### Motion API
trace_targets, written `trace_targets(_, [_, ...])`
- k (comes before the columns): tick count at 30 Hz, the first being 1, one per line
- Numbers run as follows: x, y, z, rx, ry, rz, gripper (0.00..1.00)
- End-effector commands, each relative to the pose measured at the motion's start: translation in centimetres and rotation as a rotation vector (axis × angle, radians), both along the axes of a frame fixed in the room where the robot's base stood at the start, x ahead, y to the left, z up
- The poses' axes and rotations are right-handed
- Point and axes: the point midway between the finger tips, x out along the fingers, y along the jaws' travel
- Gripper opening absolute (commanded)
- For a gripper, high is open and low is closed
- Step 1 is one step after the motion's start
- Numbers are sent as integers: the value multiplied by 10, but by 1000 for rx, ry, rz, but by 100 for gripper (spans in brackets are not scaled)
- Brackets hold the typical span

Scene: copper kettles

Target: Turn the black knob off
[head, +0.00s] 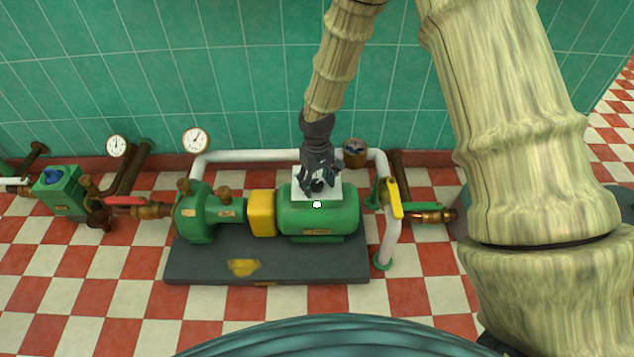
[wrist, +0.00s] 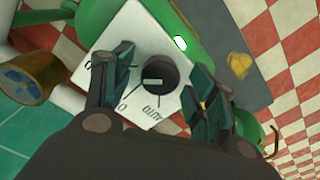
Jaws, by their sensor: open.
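The black knob (wrist: 156,76) sits on a white panel (wrist: 128,32) in the wrist view. The panel bears several marks, including "0" and "AUTO". A pale pointer bar shows on the knob. My gripper (wrist: 160,82) is open, one finger on each side of the knob, with gaps visible between fingers and knob. In the head view my gripper (head: 318,188) is over the white panel (head: 333,201) on top of the green motor (head: 340,220). There the knob is mostly hidden by the fingers.
A yellow-handled valve (head: 395,198) and a white pipe (head: 388,240) stand right of the motor. A dark round-topped fitting (head: 354,152) is behind it. A green pump (head: 200,212) and yellow coupling (head: 262,212) are left. The checkered floor in front is open.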

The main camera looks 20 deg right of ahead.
Motion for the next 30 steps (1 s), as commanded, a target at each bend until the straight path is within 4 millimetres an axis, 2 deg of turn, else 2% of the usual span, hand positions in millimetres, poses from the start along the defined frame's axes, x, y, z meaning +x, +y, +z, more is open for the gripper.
trace_targets(4, [0, 0, 0, 0, 0, 0, 58])
trace_targets(5, [0, 0, 0, 0, 0, 0, 54])
trace_targets(12, [0, 0, 0, 0, 0, 0, 12])
trace_targets(23, [0, 0, 3, 0, 1, 31, 12])
trace_targets(30, [0, -1, 7, 0, 1, 133, 12])
